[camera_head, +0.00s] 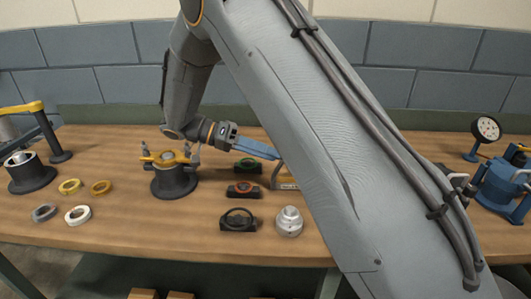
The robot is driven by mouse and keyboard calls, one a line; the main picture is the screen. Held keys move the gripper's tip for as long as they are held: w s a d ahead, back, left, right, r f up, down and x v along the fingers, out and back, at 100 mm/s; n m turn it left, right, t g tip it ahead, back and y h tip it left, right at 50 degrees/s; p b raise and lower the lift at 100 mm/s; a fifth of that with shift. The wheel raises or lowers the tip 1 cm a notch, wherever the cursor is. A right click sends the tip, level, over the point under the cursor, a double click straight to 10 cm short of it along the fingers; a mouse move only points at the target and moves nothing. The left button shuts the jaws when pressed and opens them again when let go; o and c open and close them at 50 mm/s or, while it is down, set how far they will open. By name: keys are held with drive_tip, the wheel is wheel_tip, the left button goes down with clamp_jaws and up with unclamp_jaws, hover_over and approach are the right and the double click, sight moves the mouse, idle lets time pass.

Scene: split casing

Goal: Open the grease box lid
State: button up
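My gripper (272,153) is above the back middle of the bench, pointing right, with a long blue part extending from its dark wrist. The far end of this blue part meets the edge of my own pale arm link, so I cannot tell whether the fingers are open or shut, or on anything.
A dark round casing with a yellow top (174,182) stands left of the gripper. Several loose rings and a black-yellow press (32,176) are left.

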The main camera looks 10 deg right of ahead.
drive_tip(key=shift+a, duration=0.1)
drive_tip(key=b+v, duration=0.2)
drive_tip(key=v, duration=0.5)
drive_tip(key=shift+a, duration=0.35)
drive_tip(key=shift+w+r, duration=0.1)
drive_tip(key=shift+r, duration=0.1)
